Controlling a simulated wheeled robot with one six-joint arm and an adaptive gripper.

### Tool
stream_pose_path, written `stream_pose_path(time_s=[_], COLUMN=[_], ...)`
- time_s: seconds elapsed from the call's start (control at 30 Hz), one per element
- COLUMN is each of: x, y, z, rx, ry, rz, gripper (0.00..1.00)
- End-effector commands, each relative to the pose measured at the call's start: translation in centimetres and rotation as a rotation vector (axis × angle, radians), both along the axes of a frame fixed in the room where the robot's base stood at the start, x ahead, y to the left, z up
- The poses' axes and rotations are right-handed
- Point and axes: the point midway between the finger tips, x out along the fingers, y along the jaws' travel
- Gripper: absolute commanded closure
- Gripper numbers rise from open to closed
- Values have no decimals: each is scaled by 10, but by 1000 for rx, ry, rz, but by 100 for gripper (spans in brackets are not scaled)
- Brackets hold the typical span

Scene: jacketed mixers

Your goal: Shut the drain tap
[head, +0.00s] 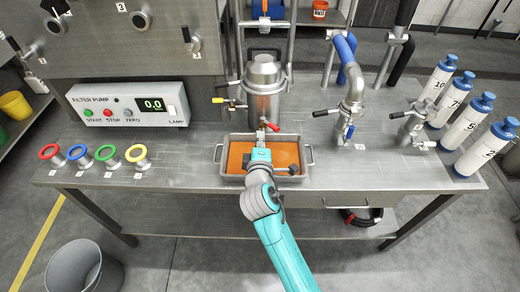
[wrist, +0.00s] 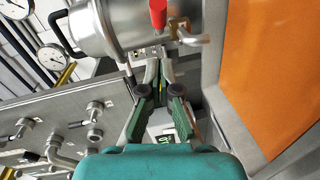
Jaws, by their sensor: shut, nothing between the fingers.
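The drain tap (head: 272,127) has a red lever and sits low at the front of the steel jacketed mixer (head: 263,75). In the wrist view its red lever (wrist: 158,14) and bent metal spout (wrist: 190,39) show at the top, beside the vessel wall (wrist: 112,26). My gripper (head: 262,139) is in front of the tap, above the tray. In the wrist view my gripper (wrist: 160,70) is shut and empty, its tips a little short of the red lever. No liquid stream shows. My gripper partly hides the tap's lower part in the head view.
A steel tray (head: 217,154) with orange liquid lies under the tap. A filter pump box (head: 130,103) and several coloured rings stand left. A pipe with a blue valve (head: 349,130), another valve (head: 413,122) and several blue-capped bottles (head: 467,120) stand right.

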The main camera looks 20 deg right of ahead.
Motion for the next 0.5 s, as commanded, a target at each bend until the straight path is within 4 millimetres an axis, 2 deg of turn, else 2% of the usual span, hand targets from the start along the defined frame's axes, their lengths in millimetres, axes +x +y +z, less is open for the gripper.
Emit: stream_pose_path(time_s=[0.2,0.5], x=[15,20], y=[-26,-36], z=[-6,-8], rx=[1,1], ry=[-1,0], rz=[-2,1], gripper=[100,100])
